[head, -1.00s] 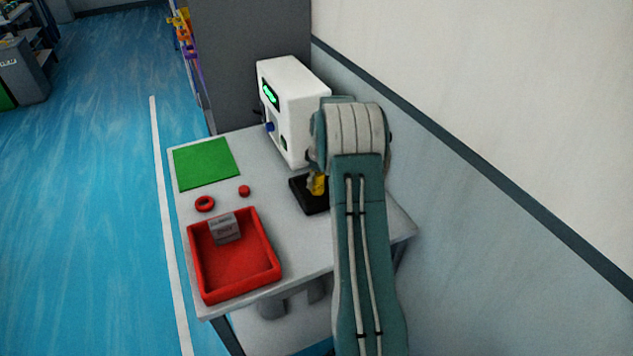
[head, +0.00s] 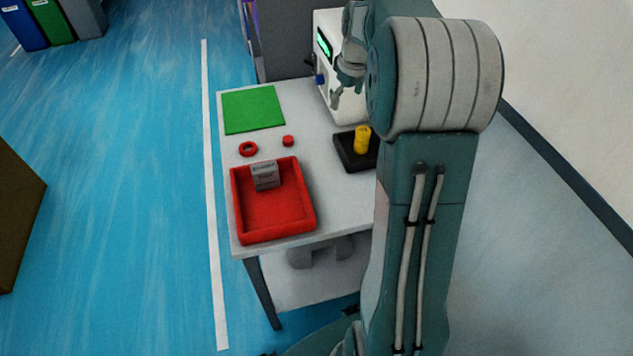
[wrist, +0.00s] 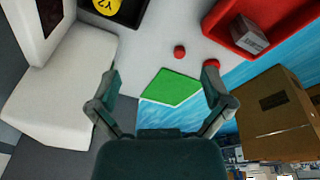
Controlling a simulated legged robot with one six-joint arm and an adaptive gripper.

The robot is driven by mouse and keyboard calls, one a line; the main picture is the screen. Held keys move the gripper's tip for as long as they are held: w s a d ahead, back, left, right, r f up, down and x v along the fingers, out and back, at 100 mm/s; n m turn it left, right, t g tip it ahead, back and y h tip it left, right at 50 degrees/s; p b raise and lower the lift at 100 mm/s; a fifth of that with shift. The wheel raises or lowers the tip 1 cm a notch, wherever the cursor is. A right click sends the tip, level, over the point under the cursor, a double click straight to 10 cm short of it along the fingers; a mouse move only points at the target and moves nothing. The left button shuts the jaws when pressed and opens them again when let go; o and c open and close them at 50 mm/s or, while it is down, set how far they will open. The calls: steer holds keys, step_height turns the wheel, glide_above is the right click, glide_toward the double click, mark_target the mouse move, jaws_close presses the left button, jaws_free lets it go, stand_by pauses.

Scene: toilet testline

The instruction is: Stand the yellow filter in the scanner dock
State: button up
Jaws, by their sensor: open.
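The yellow filter (head: 362,140) stands upright on the black dock (head: 349,153) on the table, just left of my arm in the head view. Part of the dock's right side is hidden behind my arm. In the wrist view the filter (wrist: 103,6) shows its round yellow top on the dock (wrist: 117,12) at the upper edge. My gripper (head: 347,97) is raised in front of the white machine, apart from the filter. In the wrist view my gripper (wrist: 158,75) is open, with nothing between its fingers.
A white machine (head: 345,108) with a green screen stands at the back. A green mat (head: 253,109), a red ring (head: 248,149) and a red ball (head: 288,141) lie left. A red tray (head: 274,238) holds a grey labelled box (head: 265,176). The wall is at right.

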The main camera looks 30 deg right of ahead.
steer(key=s+a+r+m+t, duration=0.1)
steer(key=s+a+r, duration=0.35)
steer(key=a, duration=0.25)
steer(key=s+a+r+t, duration=0.1)
steer(key=s+a+r, duration=0.2)
steer(key=s+a, duration=0.35)
steer(key=s+a+f+m+t, duration=0.1)
steer(key=s+a+f+m, duration=0.1)
steer(key=s+a, duration=0.8)
steer(key=s, duration=0.4)
steer(key=shift+s+f+t, duration=0.15)
steer(key=shift+s+t, duration=0.1)
steer(key=shift+t, duration=0.05)
steer(key=shift+c, duration=0.3)
